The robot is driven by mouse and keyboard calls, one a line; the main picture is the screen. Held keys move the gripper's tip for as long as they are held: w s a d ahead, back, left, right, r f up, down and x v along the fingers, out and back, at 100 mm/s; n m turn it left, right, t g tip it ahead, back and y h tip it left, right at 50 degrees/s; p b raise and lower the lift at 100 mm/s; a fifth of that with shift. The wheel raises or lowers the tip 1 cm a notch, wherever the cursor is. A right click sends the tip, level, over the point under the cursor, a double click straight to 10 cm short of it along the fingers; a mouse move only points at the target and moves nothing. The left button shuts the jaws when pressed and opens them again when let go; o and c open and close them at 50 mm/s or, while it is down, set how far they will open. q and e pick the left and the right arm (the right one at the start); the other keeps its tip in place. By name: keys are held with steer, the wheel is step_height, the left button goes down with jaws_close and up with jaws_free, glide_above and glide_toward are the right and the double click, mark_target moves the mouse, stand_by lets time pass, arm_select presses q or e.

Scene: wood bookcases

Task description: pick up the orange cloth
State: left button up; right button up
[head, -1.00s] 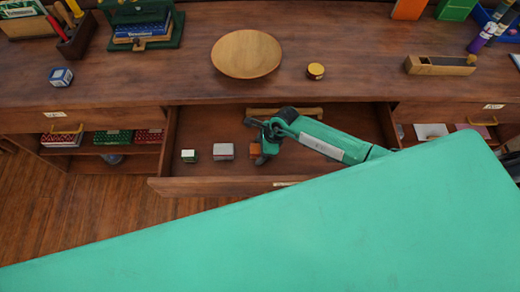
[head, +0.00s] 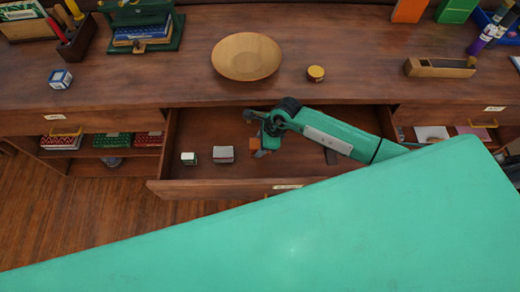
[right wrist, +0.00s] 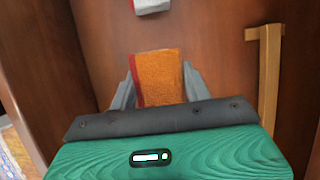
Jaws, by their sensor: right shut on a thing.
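The orange cloth (head: 255,144), with a dark red stripe along one side, is at the open drawer, near the grey block. In the right wrist view the cloth (right wrist: 160,78) stands between the two grey fingers of my right gripper (right wrist: 160,85). My right gripper (head: 262,150) is shut on it and reaches into the drawer from the right, partly covering it in the head view. I cannot tell how far the cloth is above the drawer floor. My left gripper is not in view.
A light wooden piece (right wrist: 268,80) shows beside the gripper. The counter above bears a wooden bowl (head: 246,57) and a yellow-lidded jar (head: 316,74).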

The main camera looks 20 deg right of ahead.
step_height(320, 180, up, 15)
steer(key=b, duration=0.1)
steer(key=shift+b, duration=0.4)
steer(key=o, duration=0.4)
steer(key=shift+f, duration=0.1)
steer(key=c, duration=0.3)
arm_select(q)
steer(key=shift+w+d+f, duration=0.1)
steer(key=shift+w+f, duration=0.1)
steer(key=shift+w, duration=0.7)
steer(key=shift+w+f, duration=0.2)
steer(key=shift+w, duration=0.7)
